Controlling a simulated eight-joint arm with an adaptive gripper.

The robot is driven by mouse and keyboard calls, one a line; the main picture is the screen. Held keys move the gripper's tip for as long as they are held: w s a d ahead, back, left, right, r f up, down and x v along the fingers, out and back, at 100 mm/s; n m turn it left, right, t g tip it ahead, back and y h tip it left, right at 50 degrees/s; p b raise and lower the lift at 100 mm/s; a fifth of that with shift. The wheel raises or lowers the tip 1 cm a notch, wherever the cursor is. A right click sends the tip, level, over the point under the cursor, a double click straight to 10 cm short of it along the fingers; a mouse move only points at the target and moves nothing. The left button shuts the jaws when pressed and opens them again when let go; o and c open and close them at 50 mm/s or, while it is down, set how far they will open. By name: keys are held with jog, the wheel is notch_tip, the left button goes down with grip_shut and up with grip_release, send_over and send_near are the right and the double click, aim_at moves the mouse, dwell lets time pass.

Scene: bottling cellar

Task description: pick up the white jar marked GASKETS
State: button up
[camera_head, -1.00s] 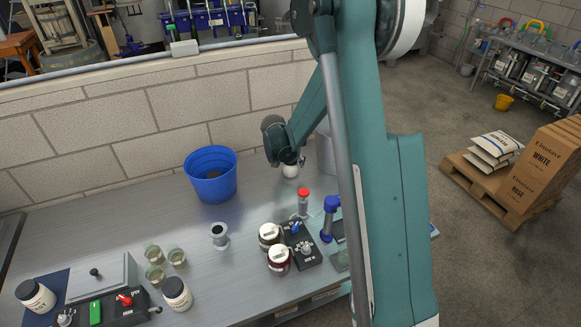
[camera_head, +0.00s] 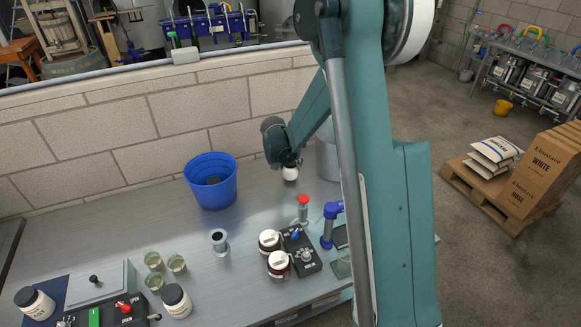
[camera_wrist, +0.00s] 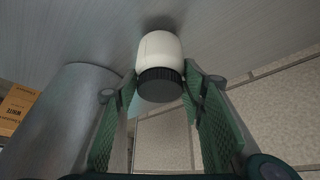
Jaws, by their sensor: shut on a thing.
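A white jar with a dark ribbed lid (camera_wrist: 160,62) is between the green pads of my gripper (camera_wrist: 160,92), which is shut on it. No GASKETS marking shows on the side in view, so I cannot read which jar it is. In the head view the white jar (camera_head: 290,174) shows below my gripper (camera_head: 285,163) near the back of the bench, left of a grey cylinder. I cannot tell whether its base touches the bench. My gripper hides its lid there.
A blue bucket (camera_head: 211,182) stands left of the jar, and the grey cylinder (camera_head: 327,160) stands close on its right. Two dark red jars (camera_head: 278,264), a switch box (camera_head: 302,252) and a metal spool (camera_head: 219,242) are nearer the front. The wall runs behind.

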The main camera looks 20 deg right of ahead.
notch_tip(320, 180, up, 8)
jog(key=shift+f+p, duration=0.1)
jog(key=shift+p, duration=0.4)
jog(key=shift+r, duration=0.2)
dwell(0.3)
